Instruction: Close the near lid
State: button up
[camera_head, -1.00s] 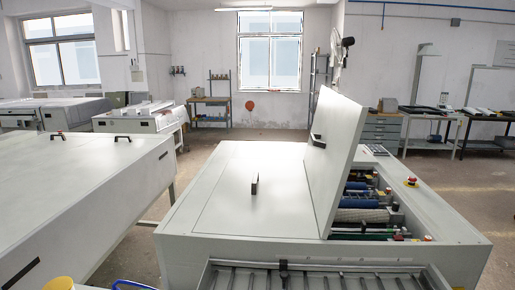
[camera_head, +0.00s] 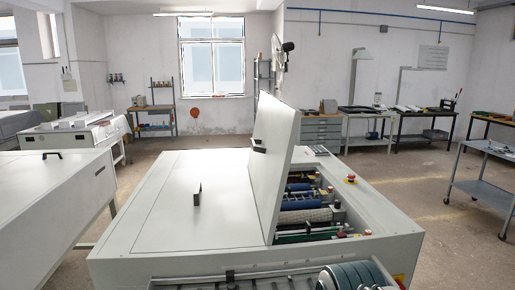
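The near lid (camera_head: 271,160) is a pale grey panel on the plate processor (camera_head: 180,260). It stands raised, tilted slightly past upright, with a dark handle (camera_head: 259,145) on its left face. To its right the open bay shows blue and grey rollers (camera_head: 303,204). A flat closed cover (camera_head: 190,195) with a dark upright handle lies left of the lid. My gripper's fingers are not in view.
A red emergency button (camera_head: 350,178) sits on the processor's right side. Another long grey machine (camera_head: 50,195) stands at left. A grey cart (camera_head: 485,190) stands at right. The floor between the processor and cart is clear.

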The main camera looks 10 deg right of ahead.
aim_at(277, 121)
jog(key=i, duration=0.75)
jog(key=u, duration=0.7)
jog(key=k, duration=0.55)
jog(key=z, duration=0.2)
jog(key=i, duration=0.5)
jog(key=u, duration=0.05)
